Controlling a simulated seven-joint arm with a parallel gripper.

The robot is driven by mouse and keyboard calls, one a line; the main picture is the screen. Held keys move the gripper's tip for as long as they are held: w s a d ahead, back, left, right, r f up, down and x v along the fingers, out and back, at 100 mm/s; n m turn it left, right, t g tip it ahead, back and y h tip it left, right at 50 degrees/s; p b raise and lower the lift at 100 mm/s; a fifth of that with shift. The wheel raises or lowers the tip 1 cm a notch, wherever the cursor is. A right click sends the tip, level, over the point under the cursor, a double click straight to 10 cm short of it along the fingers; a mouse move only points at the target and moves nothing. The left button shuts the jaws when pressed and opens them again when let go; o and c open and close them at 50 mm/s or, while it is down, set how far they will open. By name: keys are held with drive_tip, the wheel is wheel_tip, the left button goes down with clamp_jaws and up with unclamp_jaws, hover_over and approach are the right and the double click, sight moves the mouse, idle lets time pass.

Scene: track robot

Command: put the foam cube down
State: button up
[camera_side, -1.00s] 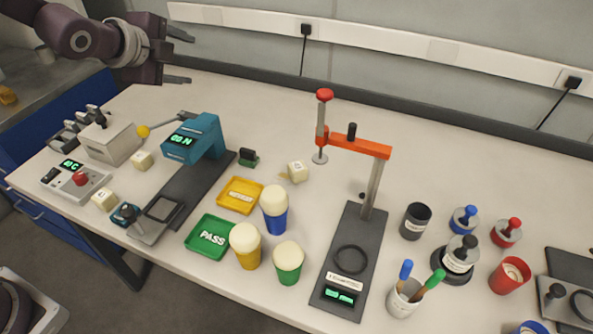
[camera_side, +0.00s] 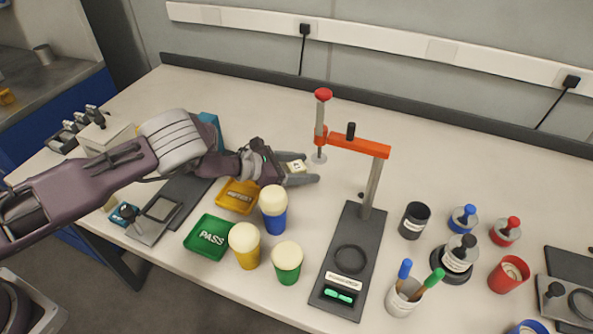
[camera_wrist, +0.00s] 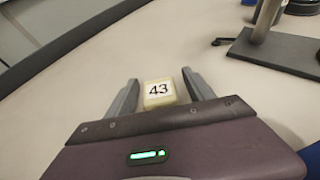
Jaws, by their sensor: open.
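The foam cube (camera_side: 297,167) is a small cream block on the white bench, left of the orange-armed press. In the wrist view the foam cube (camera_wrist: 159,93) shows the number 43 on its top face. My gripper (camera_side: 306,168) reaches in from the left, low over the bench. Its fingers stand on either side of the cube, and in the wrist view (camera_wrist: 158,90) there are gaps between the cube and both fingers. The gripper is open. Whether the cube rests fully on the bench is hard to see, but it appears to.
The press with an orange arm (camera_side: 358,145) stands close right of my gripper. A yellow tray (camera_side: 236,196), a green PASS tray (camera_side: 209,237) and blue (camera_side: 274,222), yellow (camera_side: 245,260) and green (camera_side: 287,272) foam-topped cups stand in front. The bench behind the gripper is clear.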

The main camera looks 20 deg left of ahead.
sight(302, 163)
drive_tip(key=shift+w+d, duration=0.1)
clamp_jaws()
wheel_tip(302, 163, up, 10)
drive_tip(key=shift+f, duration=0.15)
drive_tip(key=shift+r, duration=0.25)
drive_tip(key=s+a+r+n+t+y, duration=0.3)
drive_tip(key=a+r+n+y, duration=0.2)
drive_tip(key=a+r, duration=0.9)
drive_tip(key=s+a+r+n+t+y, duration=0.1)
drive_tip(key=s+a+r+n+y, duration=0.2)
drive_tip(key=s+a, duration=0.5)
drive_tip(key=shift+a+n+y, duration=0.5)
drive_tip(key=shift+a+y, duration=0.3)
drive_tip(key=shift+a, duration=0.4)
drive_tip(key=shift+s, duration=0.1)
